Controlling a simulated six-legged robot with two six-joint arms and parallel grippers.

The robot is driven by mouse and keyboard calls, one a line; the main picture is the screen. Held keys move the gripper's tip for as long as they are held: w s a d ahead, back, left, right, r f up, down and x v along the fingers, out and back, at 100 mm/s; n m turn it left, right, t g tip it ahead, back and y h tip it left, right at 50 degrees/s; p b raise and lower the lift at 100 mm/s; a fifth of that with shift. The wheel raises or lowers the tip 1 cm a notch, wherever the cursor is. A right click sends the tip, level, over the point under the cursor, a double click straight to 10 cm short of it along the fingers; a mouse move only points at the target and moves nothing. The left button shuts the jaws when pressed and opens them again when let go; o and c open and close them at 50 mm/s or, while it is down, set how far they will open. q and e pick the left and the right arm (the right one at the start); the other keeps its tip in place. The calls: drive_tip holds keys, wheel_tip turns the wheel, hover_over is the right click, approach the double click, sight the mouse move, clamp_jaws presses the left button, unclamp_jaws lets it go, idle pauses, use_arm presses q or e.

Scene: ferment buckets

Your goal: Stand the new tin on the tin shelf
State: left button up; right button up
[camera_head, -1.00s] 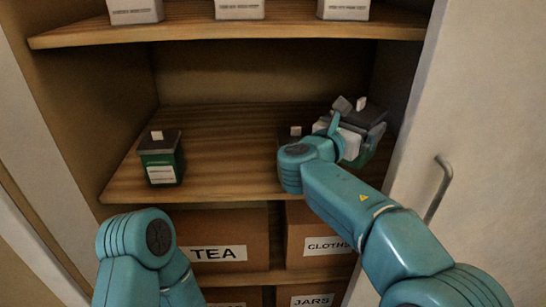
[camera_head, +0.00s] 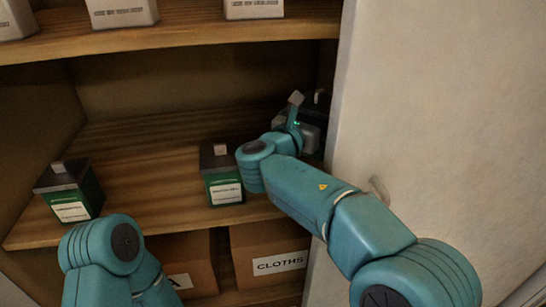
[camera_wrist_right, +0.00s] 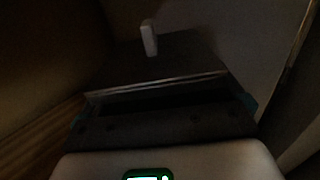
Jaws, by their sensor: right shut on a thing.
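The middle shelf (camera_head: 150,190) is the tin shelf, a wooden board in an open cupboard. A green tin with a dark lid, white knob and white label (camera_head: 68,190) stands at its left front. A second such tin (camera_head: 221,175) stands near the middle front. My right gripper (camera_head: 302,130) is shut on a dark-lidded tin (camera_head: 320,104) at the shelf's right end, farther back. Its lid and white knob show in the right wrist view (camera_wrist_right: 160,62). My arm hides its base, so I cannot tell if it touches the shelf. My left gripper is out of view.
An upper shelf (camera_head: 190,37) holds several white containers. Below stand boxes, one labelled CLOTHS (camera_head: 270,255). A pale door or panel (camera_head: 430,110) with a handle bounds the right side, close to my right arm. The shelf between the two standing tins is clear.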

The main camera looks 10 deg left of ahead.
wheel_tip(320, 180, down, 6)
drive_tip(key=shift+w+r+b, duration=0.15)
drive_tip(key=shift+r+b, duration=0.1)
drive_tip(key=shift+b, duration=0.1)
drive_tip(key=shift+s+a+f, duration=0.1)
drive_tip(key=shift+s+f, duration=0.1)
drive_tip(key=shift+f, duration=0.35)
wheel_tip(320, 180, down, 3)
drive_tip(key=shift+r, duration=0.15)
drive_tip(key=shift+w+f, duration=0.15)
drive_tip(key=shift+f, duration=0.1)
drive_tip(key=shift+r, duration=0.1)
drive_tip(key=shift+f+b, duration=0.25)
drive_tip(key=shift+b, duration=0.1)
drive_tip(key=o, duration=0.8)
drive_tip(key=shift+o, duration=0.2)
drive_tip(key=shift+r, duration=0.25)
drive_tip(key=shift+f, duration=0.1)
